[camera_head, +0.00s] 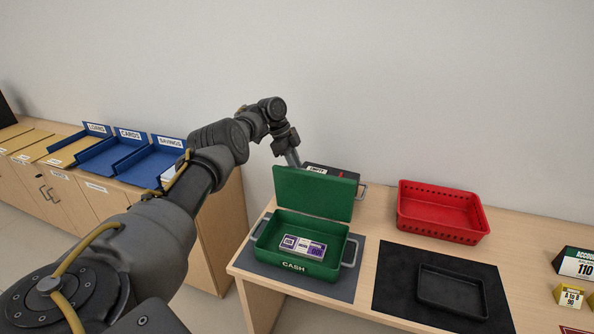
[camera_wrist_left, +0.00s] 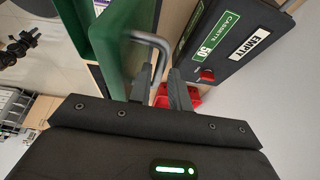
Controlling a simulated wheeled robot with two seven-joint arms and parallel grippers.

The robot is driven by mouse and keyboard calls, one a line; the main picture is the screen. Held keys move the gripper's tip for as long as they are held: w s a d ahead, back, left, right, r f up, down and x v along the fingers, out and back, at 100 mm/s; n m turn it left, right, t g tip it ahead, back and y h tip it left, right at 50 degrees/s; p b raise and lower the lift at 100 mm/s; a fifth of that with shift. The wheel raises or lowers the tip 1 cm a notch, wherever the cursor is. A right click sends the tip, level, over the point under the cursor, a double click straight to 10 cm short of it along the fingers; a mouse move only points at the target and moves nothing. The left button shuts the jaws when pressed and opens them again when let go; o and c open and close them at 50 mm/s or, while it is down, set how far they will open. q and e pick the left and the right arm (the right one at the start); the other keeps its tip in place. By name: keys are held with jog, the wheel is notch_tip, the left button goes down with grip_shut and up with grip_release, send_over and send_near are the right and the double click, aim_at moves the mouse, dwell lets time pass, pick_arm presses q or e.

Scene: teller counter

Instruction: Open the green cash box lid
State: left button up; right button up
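The green cash box (camera_head: 283,257), marked CASH, sits on a grey mat on the counter. Its lid (camera_head: 315,192) stands raised at the back edge, and the inside is exposed, with a purple-and-white banknote bundle (camera_head: 303,246) in it. My left arm reaches over from the left, and its gripper goes down behind the raised lid, which hides the fingertips in the head view. In the left wrist view my left gripper (camera_wrist_left: 162,88) has its fingers apart, beside a green panel (camera_wrist_left: 112,50). A grey bent handle (camera_wrist_left: 150,38) reaches toward the gap between them; contact cannot be told. My right gripper is out of view.
A black cassette (camera_wrist_left: 232,38) marked EMPTY lies close behind the lid. A red basket (camera_head: 440,211) stands to the right, behind a black tray (camera_head: 452,290) on a dark mat. Blue trays (camera_head: 150,160) stand on the left cabinet.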

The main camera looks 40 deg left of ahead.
pick_arm(q)
jog(key=b+v, duration=0.1)
jog(key=v, duration=0.5)
jog(key=shift+a+r, duration=0.1)
jog(key=shift+a, duration=0.15)
jog(key=shift+v, duration=0.8)
jog(key=shift+s, duration=0.1)
